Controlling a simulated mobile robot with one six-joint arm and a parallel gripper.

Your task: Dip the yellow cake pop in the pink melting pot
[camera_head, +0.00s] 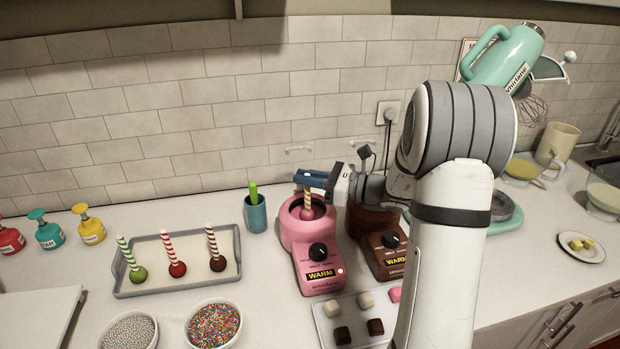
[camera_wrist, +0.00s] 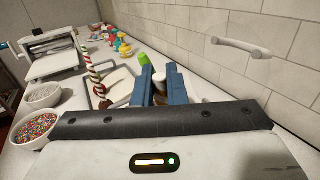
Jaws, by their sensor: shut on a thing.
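My gripper (camera_head: 312,181) has blue fingers and is shut on the striped stick of the yellow cake pop (camera_head: 308,200). It holds the pop upright, ball end down, at the mouth of the pink melting pot (camera_head: 304,236). The pink pot shows WARM with a lit light. In the wrist view my blue fingers (camera_wrist: 162,88) close around a pale stick end (camera_wrist: 159,75); the pot is hidden there.
A brown melting pot (camera_head: 388,257) stands right beside the pink one. A grey tray (camera_head: 147,290) at left holds green, red and brown cake pops. A teal cup (camera_head: 256,214) stands left of the pot. Sprinkle bowls (camera_head: 213,327) and a sweets tray (camera_head: 320,322) lie in front.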

